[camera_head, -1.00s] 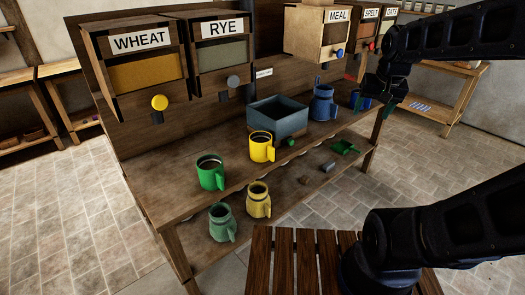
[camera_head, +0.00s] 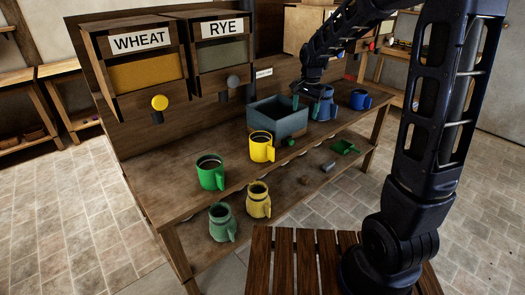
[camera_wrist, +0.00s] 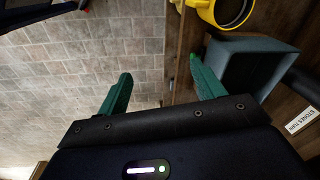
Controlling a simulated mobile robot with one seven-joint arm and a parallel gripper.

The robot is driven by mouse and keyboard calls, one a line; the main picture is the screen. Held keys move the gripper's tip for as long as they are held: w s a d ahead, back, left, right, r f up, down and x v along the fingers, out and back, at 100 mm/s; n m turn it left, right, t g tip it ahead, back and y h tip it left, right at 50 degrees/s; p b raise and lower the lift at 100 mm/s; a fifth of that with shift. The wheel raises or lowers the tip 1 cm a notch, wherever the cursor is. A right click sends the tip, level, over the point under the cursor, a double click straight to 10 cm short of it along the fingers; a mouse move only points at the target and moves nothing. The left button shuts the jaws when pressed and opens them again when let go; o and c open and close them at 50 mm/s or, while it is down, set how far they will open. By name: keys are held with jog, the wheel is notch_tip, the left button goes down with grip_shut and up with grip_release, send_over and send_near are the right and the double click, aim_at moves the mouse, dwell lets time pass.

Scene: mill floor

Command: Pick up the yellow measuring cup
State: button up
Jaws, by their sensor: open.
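The bright yellow measuring cup (camera_head: 258,153) stands upright on the bench top, in front of the blue-grey bin, its handle toward the right. In the wrist view its rim and handle (camera_wrist: 207,5) show at the top edge, cut off by the frame. My gripper (camera_head: 306,104) has green fingers. It is above the bench at the right side of the bin, near the blue jug, apart from the yellow cup. In the wrist view my gripper (camera_wrist: 160,68) is open with nothing between its fingers.
The blue-grey bin (camera_head: 290,126) and blue jug (camera_head: 324,112) stand close to my gripper. A green cup (camera_head: 210,178) is left of the yellow one. A duller yellow jug (camera_head: 258,207) and green jug (camera_head: 222,229) stand on the lower shelf. A blue cup (camera_head: 360,100) is at the right end.

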aim_at(271, 146)
jog(key=w+a+f+m, duration=0.1)
jog(key=a+f, duration=0.3)
jog(key=w+a+f, duration=0.2)
jog(key=a+f, duration=0.2)
jog(key=f, duration=0.1)
jog(key=w+a+f+m+g, duration=0.1)
jog(key=w+a+f, duration=0.1)
jog(key=a+f, duration=0.2)
jog(key=shift+w+a+f+m+h, duration=0.2)
jog(key=shift+a+f+m+h, duration=0.1)
jog(key=shift+a+f, duration=0.25)
jog(key=shift+f, duration=0.35)
notch_tip(271, 146, down, 10)
jog(key=shift+f, duration=0.1)
jog(key=shift+c, duration=0.2)
grip_shut()
